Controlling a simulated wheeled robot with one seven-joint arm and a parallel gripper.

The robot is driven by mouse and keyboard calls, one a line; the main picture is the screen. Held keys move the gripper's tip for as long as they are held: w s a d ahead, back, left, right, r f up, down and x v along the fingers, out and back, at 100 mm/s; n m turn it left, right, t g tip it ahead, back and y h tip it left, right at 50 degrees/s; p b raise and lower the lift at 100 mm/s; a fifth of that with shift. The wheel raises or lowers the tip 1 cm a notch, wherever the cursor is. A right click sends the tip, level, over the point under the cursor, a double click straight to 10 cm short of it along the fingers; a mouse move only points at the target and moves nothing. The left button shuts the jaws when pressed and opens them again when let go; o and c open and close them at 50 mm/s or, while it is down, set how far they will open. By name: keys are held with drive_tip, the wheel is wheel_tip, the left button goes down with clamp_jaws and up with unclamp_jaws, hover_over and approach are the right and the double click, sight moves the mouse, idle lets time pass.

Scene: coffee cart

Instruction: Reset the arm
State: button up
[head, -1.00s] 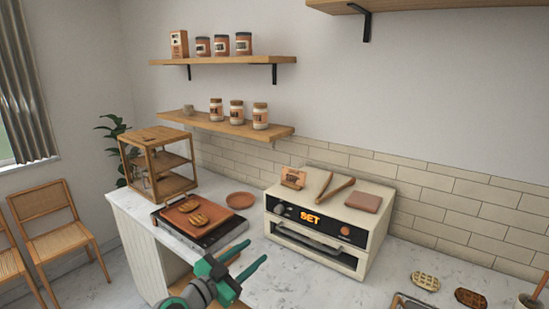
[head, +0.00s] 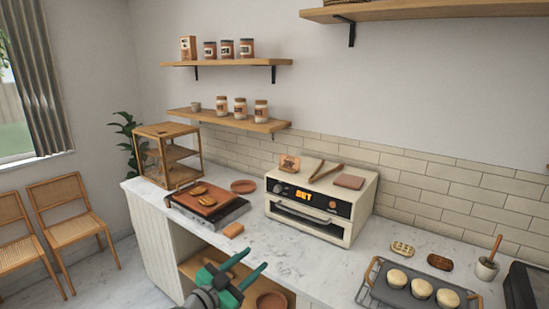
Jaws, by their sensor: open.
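My gripper (head: 247,271) is green and dark, low in the middle of the head view. Its two fingers are spread apart with nothing between them. It is in front of the counter (head: 300,262), apart from everything on it. The rest of my arm is mostly out of view below.
A small orange-brown block (head: 233,230) lies near the counter edge. A tray (head: 372,290) holds several buns at right.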

drive_tip(key=s+d+f+n+y, duration=0.2)
drive_tip(key=s+f+n+y, duration=0.3)
drive_tip(key=f, duration=0.7)
drive_tip(key=s+d+f+n+y, duration=0.1)
drive_tip(key=s+f+n+y, duration=0.15)
drive_tip(key=s+f, duration=0.7)
drive_tip(key=s+d+f+n+y, duration=0.1)
drive_tip(key=s+f+n, duration=0.1)
drive_tip(key=s+f, duration=0.35)
drive_tip(key=s+f+n+y, duration=0.2)
drive_tip(key=s+f, duration=0.1)
drive_tip(key=s, duration=0.6)
drive_tip(key=s+d+r, duration=0.1)
drive_tip(key=s+r, duration=0.2)
drive_tip(key=s, duration=0.4)
drive_tip(key=s+r, duration=0.3)
drive_tip(key=s, duration=0.5)
drive_tip(key=s+d+r+t, duration=0.1)
drive_tip(key=s+r, duration=0.2)
drive_tip(key=s, duration=0.4)
drive_tip(key=shift+s+d+r+m, duration=0.2)
drive_tip(key=shift+d+r+m, duration=0.15)
drive_tip(key=shift+c, duration=0.5)
